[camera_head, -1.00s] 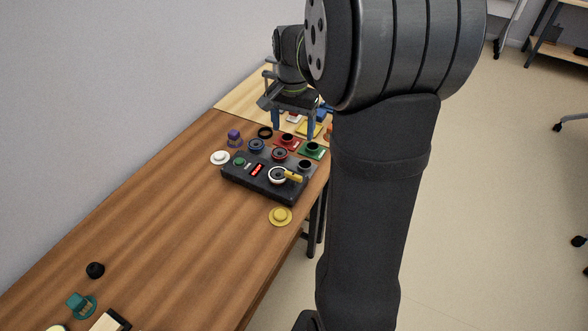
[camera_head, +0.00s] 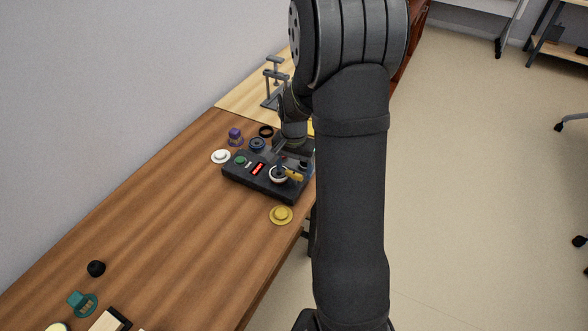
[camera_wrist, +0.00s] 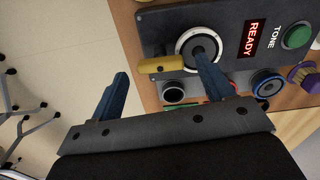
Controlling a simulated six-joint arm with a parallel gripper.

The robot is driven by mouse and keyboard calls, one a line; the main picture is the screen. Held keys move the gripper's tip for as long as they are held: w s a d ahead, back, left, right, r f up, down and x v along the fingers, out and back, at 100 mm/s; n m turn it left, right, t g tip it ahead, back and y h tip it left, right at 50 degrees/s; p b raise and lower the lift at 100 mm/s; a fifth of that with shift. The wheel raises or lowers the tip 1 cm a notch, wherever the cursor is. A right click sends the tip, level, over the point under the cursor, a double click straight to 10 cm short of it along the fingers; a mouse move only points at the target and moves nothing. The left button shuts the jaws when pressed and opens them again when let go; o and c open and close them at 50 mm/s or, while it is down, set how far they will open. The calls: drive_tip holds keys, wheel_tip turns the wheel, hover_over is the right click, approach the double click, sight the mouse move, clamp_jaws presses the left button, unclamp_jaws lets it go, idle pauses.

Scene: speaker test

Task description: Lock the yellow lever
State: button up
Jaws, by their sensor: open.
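The yellow lever (camera_wrist: 162,64) is a short bar sticking out from a white-ringed round dial (camera_wrist: 183,50) on a dark grey box (camera_wrist: 225,12). In the head view the lever (camera_head: 294,176) points right from the dial. My gripper (camera_wrist: 163,84) is open, with its blue fingers spread. In the wrist view the lever lies between the two fingers, with nothing gripped. The right finger overlaps the middle of the dial; I cannot tell whether it touches. In the head view my arm hides much of the gripper and the box's back right part.
The box has a red READY display (camera_wrist: 252,38) and a green button (camera_wrist: 297,37) by the word TONE. A yellow disc (camera_head: 281,215) lies in front, a white one (camera_head: 220,156) to the left. A blue round part (camera_wrist: 267,82) and purple knob (camera_wrist: 304,76) stand behind.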

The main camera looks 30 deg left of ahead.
sight(294, 173)
drive_tip(key=shift+f, duration=0.65)
drive_tip(key=c, duration=1)
drive_tip(key=shift+m, duration=0.7)
drive_tip(key=o, duration=1)
drive_tip(key=shift+r, duration=0.1)
wheel_tip(294, 173, up, 17)
drive_tip(key=shift+r, duration=0.15)
